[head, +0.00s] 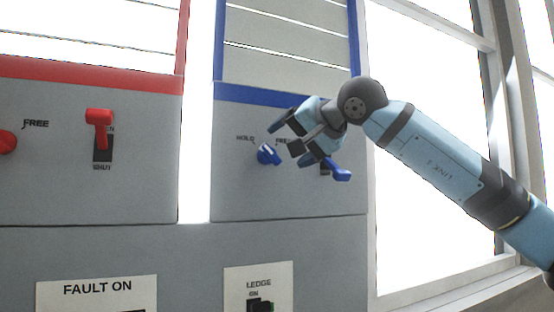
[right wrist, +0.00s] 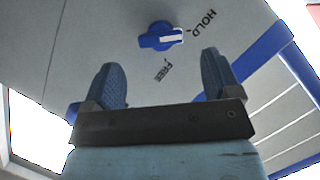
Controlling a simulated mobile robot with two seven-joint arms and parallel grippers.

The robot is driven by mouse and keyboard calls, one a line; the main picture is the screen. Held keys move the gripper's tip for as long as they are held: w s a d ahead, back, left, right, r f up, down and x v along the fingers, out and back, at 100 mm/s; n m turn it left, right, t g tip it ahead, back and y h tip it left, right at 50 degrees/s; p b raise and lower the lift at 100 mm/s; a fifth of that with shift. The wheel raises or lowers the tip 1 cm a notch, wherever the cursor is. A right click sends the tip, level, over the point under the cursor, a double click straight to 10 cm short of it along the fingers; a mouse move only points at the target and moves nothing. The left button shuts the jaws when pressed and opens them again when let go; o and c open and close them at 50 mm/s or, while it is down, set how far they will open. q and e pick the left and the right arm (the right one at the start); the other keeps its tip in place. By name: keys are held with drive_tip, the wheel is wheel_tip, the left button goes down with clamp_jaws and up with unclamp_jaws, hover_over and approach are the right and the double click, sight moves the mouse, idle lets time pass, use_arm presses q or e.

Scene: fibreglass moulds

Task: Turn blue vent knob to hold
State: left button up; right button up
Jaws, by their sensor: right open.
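The blue vent knob (head: 268,154) sits on the grey panel under the blue band, with HOLD at its upper left and FREE at its upper right. In the right wrist view the knob (right wrist: 160,36) is beyond the fingertips, and its white mark points toward the HOLD side rather than FREE. My right gripper (head: 284,133) is in front of the panel, close to the knob, and partly covers the FREE label. In the right wrist view its fingers (right wrist: 163,75) are wide apart with nothing between them. They appear clear of the knob. My left gripper is not in view.
A blue lever (head: 338,170) is partly hidden behind my right gripper. A red-banded panel on the left has a red lever (head: 99,117) and a red knob (head: 7,142). A LEDGE switch (head: 260,305) is below. A bright window is at the right.

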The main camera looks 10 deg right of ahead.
drive_tip(key=b+v, duration=0.1)
drive_tip(key=v, duration=0.7)
drive_tip(key=shift+b, duration=0.3)
